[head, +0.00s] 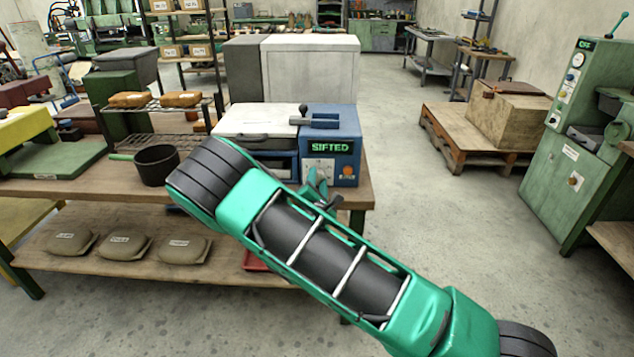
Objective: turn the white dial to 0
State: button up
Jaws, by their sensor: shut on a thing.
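A blue and white machine (330,113) with a green SIFTED display stands on the wooden bench. Its front bears a white dial plate (318,163) on the left and an orange knob on the right. My gripper (318,178) is at the lower part of this plate, shut on the white dial. The gripper and my green arm hide the dial itself, so its pointer and setting cannot be read.
A black pan (156,165) stands on the bench to the left, and a wire rack (150,105) holds brown loaves behind it. Several tan bags lie on the lower shelf. Open concrete floor (420,230) lies to the right, before a wooden pallet (455,150) and a green machine (570,150).

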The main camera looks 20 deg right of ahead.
jog(key=n, duration=0.6)
jog(key=shift+a+f+n, duration=0.2)
jog(key=shift+f+n, duration=0.05)
jog(key=shift+n, duration=0.05)
jog(key=n, duration=0.5)
jog(key=shift+s+n, duration=0.1)
jog(key=shift+n, duration=0.3)
jog(key=shift+d, duration=0.1)
jog(key=o, duration=1)
jog(key=shift+o, duration=0.2)
jog(key=shift+r, duration=0.1)
